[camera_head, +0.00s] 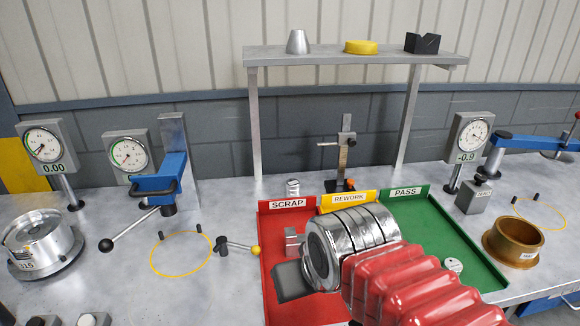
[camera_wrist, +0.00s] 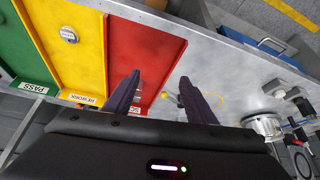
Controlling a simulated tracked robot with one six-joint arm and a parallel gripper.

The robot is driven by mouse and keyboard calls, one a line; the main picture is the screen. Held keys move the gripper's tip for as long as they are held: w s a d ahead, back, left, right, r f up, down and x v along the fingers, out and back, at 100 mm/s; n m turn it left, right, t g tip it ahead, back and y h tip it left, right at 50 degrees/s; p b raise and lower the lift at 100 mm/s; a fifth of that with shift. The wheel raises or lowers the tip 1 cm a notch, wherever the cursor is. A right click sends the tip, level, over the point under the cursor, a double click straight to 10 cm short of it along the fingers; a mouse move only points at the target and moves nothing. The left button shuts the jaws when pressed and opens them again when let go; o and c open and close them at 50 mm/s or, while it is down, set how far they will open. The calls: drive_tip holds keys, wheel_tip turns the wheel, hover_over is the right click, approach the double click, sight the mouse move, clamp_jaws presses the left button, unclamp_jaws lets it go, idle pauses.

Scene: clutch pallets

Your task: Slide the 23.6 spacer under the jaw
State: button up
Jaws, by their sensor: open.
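My gripper (camera_wrist: 160,82) is open, with its two dark fingers apart and nothing seen between them. In the wrist view it is over the area of the red tray's edge and the bare bench beside it. In the head view my arm hides much of the trays. I cannot read 23.6 on any label. A grey block (camera_head: 473,196) with a small label stands at the right, and a small silver cylinder (camera_head: 293,188) stands behind the red tray. An upright gauge (camera_head: 345,152) with a side jaw stands at the back middle; which jaw is meant is unclear.
Trays marked SCRAP (camera_head: 266,262), REWORK (camera_head: 349,198) and PASS (camera_head: 478,268) fill the middle. A blue clamp (camera_head: 165,178) with a lever is at the left, and a brass ring (camera_head: 514,242) at the right. A raised shelf (camera_head: 350,55) spans the back.

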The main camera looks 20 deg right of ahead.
drive_tip(key=shift+o, duration=1)
drive_tip(key=w+d+r, duration=0.1)
drive_tip(key=w+r, duration=0.1)
drive_tip(key=w, duration=0.4)
drive_tip(key=w+d+r+m, duration=0.1)
drive_tip(key=w+r, duration=0.2)
drive_tip(key=w, duration=0.2)
drive_tip(key=shift+w+d+h, duration=0.3)
drive_tip(key=shift+w+d, duration=0.05)
drive_tip(key=m+g+h, duration=0.1)
drive_tip(key=m+g, duration=0.1)
drive_tip(key=m, duration=0.2)
hover_over(292, 186)
drive_tip(key=s+a, duration=0.2)
drive_tip(key=s, duration=0.2)
wheel_tip(292, 186, down, 8)
drive_tip(key=shift+w+d+r, duration=0.1)
drive_tip(key=shift+d, duration=0.05)
drive_tip(key=shift+t, duration=0.3)
drive_tip(key=x, duration=1.3)
drive_tip(key=shift+d+f, duration=0.25)
drive_tip(key=shift+f, duration=0.1)
